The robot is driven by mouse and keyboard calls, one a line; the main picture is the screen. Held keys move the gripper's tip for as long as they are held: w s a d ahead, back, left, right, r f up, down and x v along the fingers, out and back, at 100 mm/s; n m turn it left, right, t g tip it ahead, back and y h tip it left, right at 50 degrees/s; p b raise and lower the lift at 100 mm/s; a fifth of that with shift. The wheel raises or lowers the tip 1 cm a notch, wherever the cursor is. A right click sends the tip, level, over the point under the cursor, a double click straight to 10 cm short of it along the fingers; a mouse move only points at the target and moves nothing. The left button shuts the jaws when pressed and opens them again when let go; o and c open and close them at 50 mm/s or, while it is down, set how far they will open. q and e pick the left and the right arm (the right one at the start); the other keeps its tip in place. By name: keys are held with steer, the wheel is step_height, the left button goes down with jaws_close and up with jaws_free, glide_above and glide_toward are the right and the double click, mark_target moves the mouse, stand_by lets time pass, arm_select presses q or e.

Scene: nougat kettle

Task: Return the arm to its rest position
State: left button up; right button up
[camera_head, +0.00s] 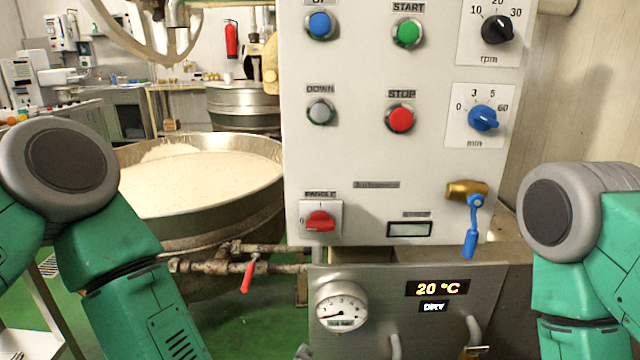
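My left arm comes in from the left, with a grey joint cap and green links running down out of the bottom edge. My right arm stands at the right edge, bent downward in the same way. Neither gripper can be made out. Small grey pieces at the bottom edge, near the lower panel, are too cut off to identify. Both arms appear apart from the white control panel (360,150), which stands between them.
The panel carries buttons, dials, a red switch (320,221) and a blue-handled valve (471,225). Below it, a metal panel has a gauge (341,307) and a "20 °C" display (437,288). A kettle (240,205) of pale mass stands left, with a red-handled pipe valve (249,275).

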arm_select(q)
steer(key=s+a+f+m+g, duration=0.45)
steer(key=s+a+f, duration=0.25)
steer(key=f, duration=0.3)
steer(key=s+a+f+m+g+y, duration=0.1)
steer(key=s+a+f+m+g, duration=0.1)
steer(key=s+a, duration=0.6)
steer(key=s+a+f+m+g+y, duration=0.2)
steer(key=s+a+f+g, duration=0.3)
steer(key=s+a, duration=0.3)
steer(key=shift+a+f+m+g+y, duration=0.35)
steer(key=shift+a+m, duration=0.25)
steer(key=shift+m, duration=0.15)
